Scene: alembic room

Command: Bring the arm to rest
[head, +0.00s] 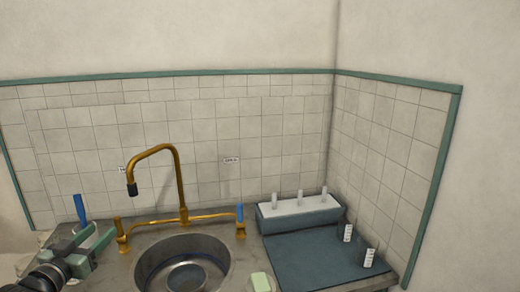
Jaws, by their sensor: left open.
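My left gripper (101,235) is at the lower left, its green-grey fingers apart and pointing up and to the right. It is left of the round sink (146,262), near the counter's left end. I see nothing held between the fingers. A blue handle (80,207) stands upright just behind the gripper; its lower end is partly hidden by the fingers. My right gripper is not in view.
A brass tap (180,185) arches behind the sink. A pale green block (262,282) lies at the sink's front right. A white-topped rack with pegs (297,209) stands behind a blue-grey mat (310,262); two small labelled pieces (348,233) stand at its right. Tiled walls close the back and right.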

